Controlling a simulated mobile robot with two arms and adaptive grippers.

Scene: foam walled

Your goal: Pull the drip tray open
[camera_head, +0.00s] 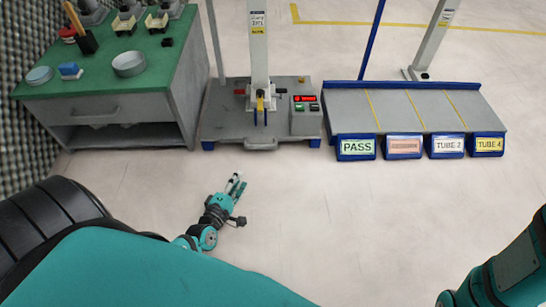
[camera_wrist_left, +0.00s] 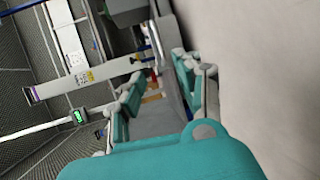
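The drip tray appears to be the flat grey tray (camera_head: 232,125) at the foot of the test stand in the head view. A small grey pull handle (camera_head: 261,144) is on its front edge. The tray looks pushed in. My left gripper (camera_head: 238,181) is in front of the stand, below and slightly left of the handle, apart from it. In the left wrist view its two teal fingers (camera_wrist_left: 158,70) are spread with nothing clearly held between them, and the stand shows beyond. My right arm (camera_head: 505,270) enters at the lower right; its gripper is out of frame.
A green-topped cabinet (camera_head: 105,88) with dishes and tools stands at the left. A control box (camera_head: 305,118) sits on the stand's right. A grey sloped rack (camera_head: 415,108) with labelled blue bins (camera_head: 356,147) is at the right. The floor (camera_head: 330,210) in front is clear.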

